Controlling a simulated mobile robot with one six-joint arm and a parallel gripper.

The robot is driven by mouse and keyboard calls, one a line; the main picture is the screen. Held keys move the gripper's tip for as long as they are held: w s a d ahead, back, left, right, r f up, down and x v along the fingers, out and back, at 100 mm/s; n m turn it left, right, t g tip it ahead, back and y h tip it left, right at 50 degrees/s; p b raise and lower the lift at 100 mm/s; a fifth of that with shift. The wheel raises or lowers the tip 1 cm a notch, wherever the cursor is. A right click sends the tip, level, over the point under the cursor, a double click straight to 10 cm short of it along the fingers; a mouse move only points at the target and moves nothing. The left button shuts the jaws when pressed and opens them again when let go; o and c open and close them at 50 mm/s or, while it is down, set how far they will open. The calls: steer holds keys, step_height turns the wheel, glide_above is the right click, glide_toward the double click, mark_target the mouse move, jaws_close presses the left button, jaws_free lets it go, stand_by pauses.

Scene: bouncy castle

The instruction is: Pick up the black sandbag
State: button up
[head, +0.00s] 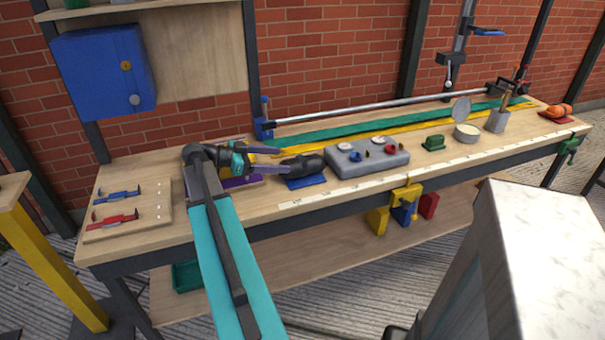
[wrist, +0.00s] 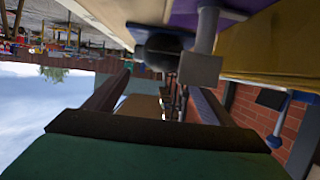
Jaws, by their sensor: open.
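The black sandbag (head: 304,164) is a dark rounded lump on a small blue mat (head: 306,183) on the workbench, left of the grey control box. It also shows in the wrist view (wrist: 160,50), near the top, partly behind a grey block. My gripper (head: 277,159) is just left of the sandbag and points right toward it. Its jaws are open, with nothing seen between them. In the wrist view my gripper's two fingers (wrist: 160,82) reach upward, apart. Whether a finger touches the sandbag I cannot tell.
The grey control box (head: 368,158) with knobs stands close right of the sandbag. A purple block (head: 240,182) lies under my gripper. Green (head: 345,132) and yellow strips run behind. A board with red and blue calipers (head: 128,212) lies at left. The bench front edge is mostly clear.

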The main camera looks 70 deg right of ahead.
mark_target(297, 160)
steer(key=shift+s, duration=0.1)
stand_by(0.3)
steer(key=shift+x, duration=1.1)
steer(key=shift+f, duration=0.1)
steer(key=shift+p+x, duration=0.85)
steer(key=shift+x, duration=1.75)
steer(key=c, duration=2)
